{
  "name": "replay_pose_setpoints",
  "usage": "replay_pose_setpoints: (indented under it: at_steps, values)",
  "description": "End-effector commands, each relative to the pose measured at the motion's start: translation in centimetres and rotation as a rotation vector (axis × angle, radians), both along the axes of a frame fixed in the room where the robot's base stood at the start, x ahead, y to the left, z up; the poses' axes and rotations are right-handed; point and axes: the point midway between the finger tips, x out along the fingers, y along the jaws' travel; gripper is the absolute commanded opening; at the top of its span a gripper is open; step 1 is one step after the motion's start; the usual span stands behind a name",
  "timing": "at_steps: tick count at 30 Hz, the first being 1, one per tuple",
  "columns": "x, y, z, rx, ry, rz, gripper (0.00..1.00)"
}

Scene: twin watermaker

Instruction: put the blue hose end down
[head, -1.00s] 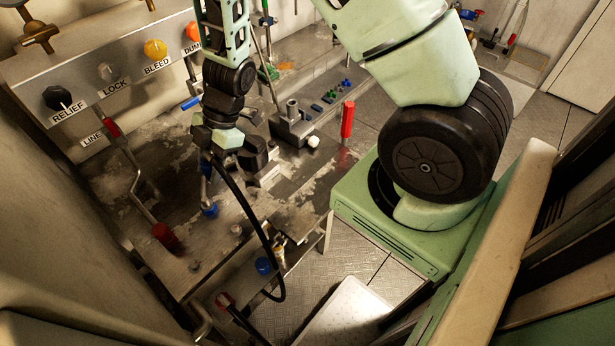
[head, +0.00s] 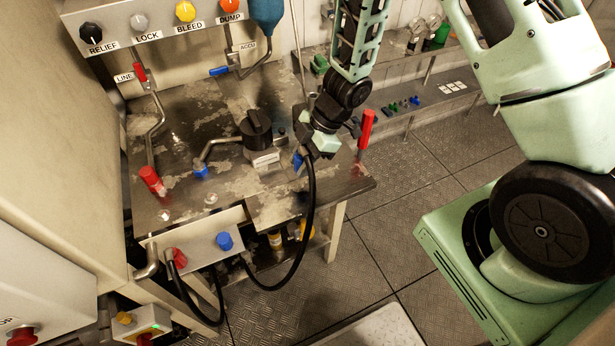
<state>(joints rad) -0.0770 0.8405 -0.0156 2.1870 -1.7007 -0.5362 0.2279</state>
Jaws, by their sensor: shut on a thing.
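My gripper (head: 308,152) is at the end of the arm, over the right part of the metal bench (head: 345,187). It is shut on the blue hose end (head: 298,163), of which only a small blue part shows beside the fingers. A black hose (head: 310,205) hangs from there past the bench's front edge and loops back left below it. I cannot tell whether the hose end touches the bench. A blue-collared fitting (head: 200,169) with a bent metal pipe stands on the bench to the left, apart from my gripper.
A black-topped round unit (head: 257,128) stands left of my gripper. A red upright handle (head: 366,129) is close on its right. A red-capped fitting (head: 152,180) is at the bench's left. A blue knob (head: 224,241) sits on the front ledge. The bench's front right corner is bare.

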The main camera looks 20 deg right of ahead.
Motion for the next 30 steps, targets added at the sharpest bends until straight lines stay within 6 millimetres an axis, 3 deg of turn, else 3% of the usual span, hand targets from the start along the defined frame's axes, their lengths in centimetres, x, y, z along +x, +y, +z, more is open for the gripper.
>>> replay_pose_setpoints:
  at_steps: [12,25,26,27,30]
  values:
    - [0.0,0.0,-4.8,0.000,0.000,-0.001,0.00]
    - [0.0,0.0,-5.3,0.000,-0.001,0.000,0.00]
    - [0.0,0.0,-5.2,0.000,-0.001,0.000,0.39]
    - [0.0,0.0,-5.2,0.000,-0.001,0.000,0.50]
    - [0.0,0.0,-5.2,0.000,-0.001,0.000,0.53]
